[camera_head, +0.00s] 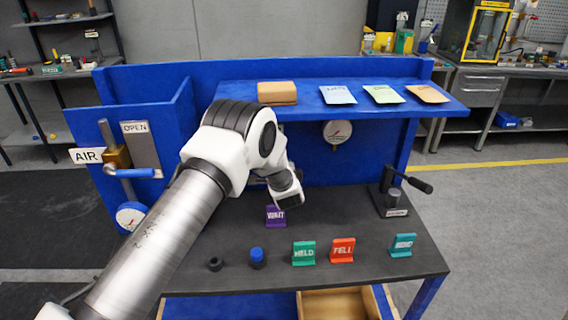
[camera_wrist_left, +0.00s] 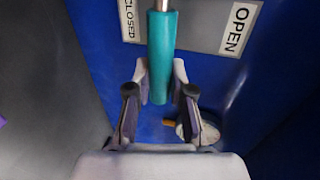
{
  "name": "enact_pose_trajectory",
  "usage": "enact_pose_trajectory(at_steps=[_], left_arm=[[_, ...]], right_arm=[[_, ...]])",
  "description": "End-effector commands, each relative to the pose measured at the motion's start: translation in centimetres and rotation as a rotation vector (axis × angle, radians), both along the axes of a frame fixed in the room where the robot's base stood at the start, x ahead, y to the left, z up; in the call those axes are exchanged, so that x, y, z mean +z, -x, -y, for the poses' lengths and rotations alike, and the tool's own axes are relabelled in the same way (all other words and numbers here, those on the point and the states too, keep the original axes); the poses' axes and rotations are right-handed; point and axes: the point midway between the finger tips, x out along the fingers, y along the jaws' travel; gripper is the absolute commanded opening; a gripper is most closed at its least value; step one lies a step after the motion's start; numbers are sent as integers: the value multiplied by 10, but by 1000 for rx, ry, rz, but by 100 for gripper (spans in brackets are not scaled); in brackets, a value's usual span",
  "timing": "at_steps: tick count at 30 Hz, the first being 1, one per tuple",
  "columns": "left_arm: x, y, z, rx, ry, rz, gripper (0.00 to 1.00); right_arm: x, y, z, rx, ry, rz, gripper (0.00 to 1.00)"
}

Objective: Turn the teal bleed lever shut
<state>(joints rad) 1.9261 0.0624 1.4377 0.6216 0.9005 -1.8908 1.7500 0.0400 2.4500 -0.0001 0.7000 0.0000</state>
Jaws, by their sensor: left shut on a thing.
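The teal bleed lever (camera_wrist_left: 161,58) shows in the left wrist view, its teal grip on a metal rod. It runs down the picture between the fingers of my left gripper (camera_wrist_left: 160,78), which is shut on it. Behind the rod is a grey plate (camera_wrist_left: 200,22) on a blue panel. The plate reads CLOSED on the left and OPEN on the right. The rod crosses the plate between the two words. In the head view my left arm hides the lever, and the fingers cannot be made out there. My right gripper is in neither view.
The AIR valve with a blue handle (camera_head: 135,173) and an OPEN plate (camera_head: 141,144) is at the left. Signs, including purple WAIT (camera_head: 275,216) and green HELD (camera_head: 304,253), stand on the dark bench (camera_head: 370,262). A black-handled lever (camera_head: 408,182) is at the right.

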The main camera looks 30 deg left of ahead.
Motion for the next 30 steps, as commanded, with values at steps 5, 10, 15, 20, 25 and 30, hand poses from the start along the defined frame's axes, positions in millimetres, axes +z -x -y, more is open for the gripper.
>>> enact_pose_trajectory(at_steps=[5, 10, 15, 20, 25, 30], left_arm=[[4, -1, -4, 8, -2, 9, 0], [4, -1, -4, 7, -1, 9, 47], [2, -1, -2, 4, -1, 5, 47], [3, 3, 1, 1, 0, 3, 47], [10, 27, 14, 1, 0, 2, 47], [21, 64, 36, 1, 0, 1, 47]], right_arm=[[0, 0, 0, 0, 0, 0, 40], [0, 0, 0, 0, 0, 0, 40], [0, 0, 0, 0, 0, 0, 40], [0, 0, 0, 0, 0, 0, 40], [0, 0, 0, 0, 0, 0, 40], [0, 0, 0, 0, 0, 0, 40]])
